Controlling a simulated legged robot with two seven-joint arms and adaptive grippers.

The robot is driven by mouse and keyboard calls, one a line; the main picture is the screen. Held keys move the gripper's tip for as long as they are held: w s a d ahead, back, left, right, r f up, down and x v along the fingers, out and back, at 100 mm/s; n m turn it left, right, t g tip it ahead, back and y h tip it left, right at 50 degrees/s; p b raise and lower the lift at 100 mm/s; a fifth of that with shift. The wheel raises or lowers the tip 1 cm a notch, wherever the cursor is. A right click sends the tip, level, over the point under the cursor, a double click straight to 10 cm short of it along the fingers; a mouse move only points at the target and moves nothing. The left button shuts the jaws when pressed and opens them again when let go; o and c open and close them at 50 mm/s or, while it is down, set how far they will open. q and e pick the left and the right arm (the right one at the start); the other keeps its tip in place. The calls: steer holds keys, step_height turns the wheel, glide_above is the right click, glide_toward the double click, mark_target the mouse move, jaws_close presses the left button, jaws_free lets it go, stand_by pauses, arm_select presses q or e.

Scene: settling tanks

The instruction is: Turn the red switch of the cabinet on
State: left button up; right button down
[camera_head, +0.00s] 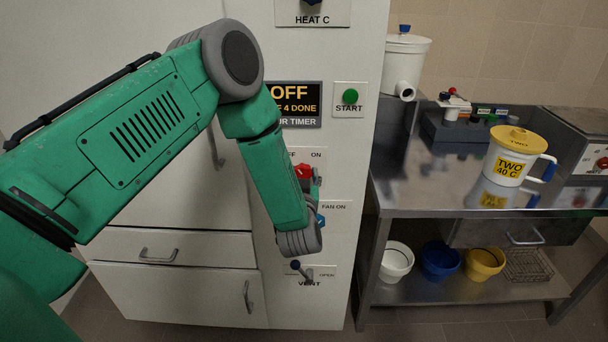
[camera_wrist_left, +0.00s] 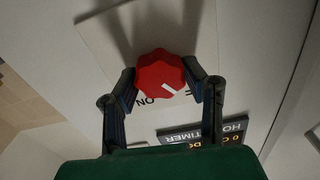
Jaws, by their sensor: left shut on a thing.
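The red switch (camera_head: 303,171) is a knob on the front of the white cabinet (camera_head: 345,40), below the timer display and beside an "ON" label. In the left wrist view the red switch (camera_wrist_left: 160,72) is a faceted knob with a white mark, which points between the "ON" label and a partly hidden "FF" label, closer to the "FF" side. My left gripper (camera_head: 312,178) is shut on the switch, with one finger on each side of it. In the head view my forearm and wrist hide part of the switch's panel. My right gripper is not in view.
A blue fan knob (camera_head: 321,221) and a vent lever (camera_head: 297,266) sit below the switch, close to my wrist. A green start button (camera_head: 350,96) is above right. A steel table (camera_head: 430,185) stands to the right with a yellow-lidded jug (camera_head: 512,155) on it.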

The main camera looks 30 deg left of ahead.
arm_select(q)
steer(key=shift+m+p, duration=0.3)
steer(key=shift+m, duration=0.4)
steer(key=m, duration=0.2)
steer(key=shift+d+m+p, duration=0.1)
steer(key=shift+m+p, duration=0.2)
steer(key=shift+p, duration=0.05)
steer(key=m, duration=0.2)
steer(key=shift+m, duration=0.4)
steer(key=m, duration=0.3)
steer(key=shift+f, duration=0.1)
steer(key=shift+m, duration=2)
steer(key=shift+f, duration=0.1)
